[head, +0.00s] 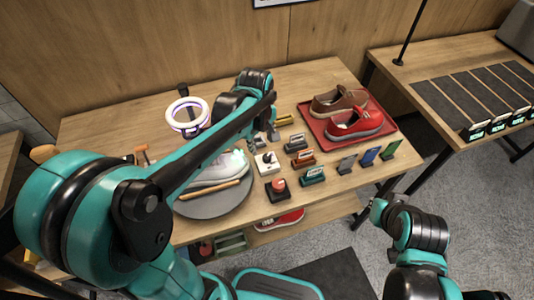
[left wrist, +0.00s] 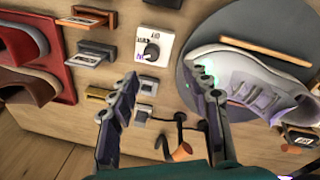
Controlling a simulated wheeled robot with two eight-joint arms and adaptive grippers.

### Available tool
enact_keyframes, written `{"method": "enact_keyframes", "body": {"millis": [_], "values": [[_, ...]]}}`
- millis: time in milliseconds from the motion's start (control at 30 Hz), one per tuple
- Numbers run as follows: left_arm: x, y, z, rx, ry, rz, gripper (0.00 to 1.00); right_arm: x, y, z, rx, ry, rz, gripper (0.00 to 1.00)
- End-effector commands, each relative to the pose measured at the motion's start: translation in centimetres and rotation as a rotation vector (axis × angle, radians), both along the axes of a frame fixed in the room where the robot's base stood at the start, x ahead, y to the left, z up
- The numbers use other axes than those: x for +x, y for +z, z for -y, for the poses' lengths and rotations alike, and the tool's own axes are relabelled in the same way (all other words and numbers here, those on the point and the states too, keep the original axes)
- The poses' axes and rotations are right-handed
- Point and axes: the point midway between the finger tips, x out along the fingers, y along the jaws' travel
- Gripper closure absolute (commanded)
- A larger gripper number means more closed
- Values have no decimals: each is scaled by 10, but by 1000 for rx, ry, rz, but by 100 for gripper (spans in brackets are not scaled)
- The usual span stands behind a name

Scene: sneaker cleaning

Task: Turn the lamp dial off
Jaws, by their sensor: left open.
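The lamp dial (head: 267,158) is a small black knob on a white box near the middle of the table. It also shows in the left wrist view (left wrist: 151,50), top centre, with a light pointer mark on it. A ring lamp (head: 187,107) stands at the back left, glowing white-purple. My left gripper (head: 266,136) is open and empty, just behind the dial box in the head view. In the left wrist view its two fingers (left wrist: 165,103) are spread, with the dial beyond their tips and apart from them. My right gripper (head: 378,211) is small and unclear off the table's front right.
A grey-white sneaker (head: 222,168) lies on a round grey mat (head: 212,206) left of the dial. A red button block (head: 277,188) and several card holders stand close by. A red tray (head: 378,136) holds two shoes at the right.

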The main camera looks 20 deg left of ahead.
Motion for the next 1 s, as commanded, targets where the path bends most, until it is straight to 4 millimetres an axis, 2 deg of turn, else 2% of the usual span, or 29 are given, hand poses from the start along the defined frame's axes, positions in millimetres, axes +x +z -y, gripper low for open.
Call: {"method": "enact_keyframes", "body": {"millis": [33,100,233,433,700,800,1000], "values": [[11,-8,2,-5,58,-31,52,0,1,0,0,0,0,100],[21,-18,4,-10,137,-68,52,0,2,0,0,0,0,100],[30,-31,6,-11,232,-113,52,0,3,0,0,0,0,100],[33,-49,7,-11,266,-128,52,0,-3,0,0,0,0,100],[33,-94,7,-11,264,-126,52,0,-19,0,0,0,0,100],[33,-105,7,-11,264,-126,52,0,-22,0,0,0,0,100],[33,-113,7,-11,263,-126,52,0,-24,0,0,0,0,100]]}}
